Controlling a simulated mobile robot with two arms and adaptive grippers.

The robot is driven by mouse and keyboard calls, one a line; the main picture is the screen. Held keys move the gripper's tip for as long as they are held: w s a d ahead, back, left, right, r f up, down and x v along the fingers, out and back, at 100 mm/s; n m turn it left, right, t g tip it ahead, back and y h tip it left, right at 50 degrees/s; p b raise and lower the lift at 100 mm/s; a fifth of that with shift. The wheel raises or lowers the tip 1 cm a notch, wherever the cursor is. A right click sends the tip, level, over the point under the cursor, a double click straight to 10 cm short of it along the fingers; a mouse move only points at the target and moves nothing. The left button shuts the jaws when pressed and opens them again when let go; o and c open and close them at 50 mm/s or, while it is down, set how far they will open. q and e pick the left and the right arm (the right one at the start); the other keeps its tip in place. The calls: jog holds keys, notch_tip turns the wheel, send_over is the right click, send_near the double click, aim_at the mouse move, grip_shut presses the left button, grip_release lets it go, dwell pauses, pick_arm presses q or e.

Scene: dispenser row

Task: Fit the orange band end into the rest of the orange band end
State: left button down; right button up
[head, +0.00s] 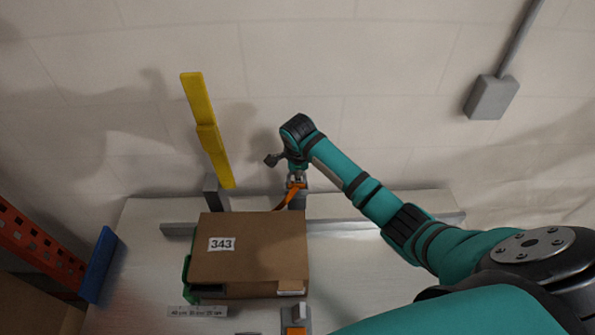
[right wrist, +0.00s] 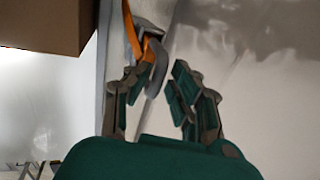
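The orange band end (head: 291,191) shows at the back right of the cardboard box, beside a short grey post (head: 298,201), which I take to be its rest. In the right wrist view the orange band (right wrist: 130,28) runs down to a grey curved piece (right wrist: 153,62) just ahead of my fingertips. I cannot tell whether the band end is seated in it. My right gripper (right wrist: 157,80) is open, with a gap between its fingers, and seems to hold nothing. In the head view my right gripper (head: 297,177) is small, right above the post. My left gripper is not in view.
A cardboard box (head: 255,245) labelled 343 stands on the pale table (head: 350,270). A yellow upright bar (head: 207,130) rises behind it. A low grey rail (head: 345,212) runs along the back. A small grey and orange fitting (head: 296,318) is in front. The wall is close behind.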

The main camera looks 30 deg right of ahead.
jog(key=shift+o, duration=0.7)
jog(key=v, duration=1.2)
jog(key=shift+s, duration=0.1)
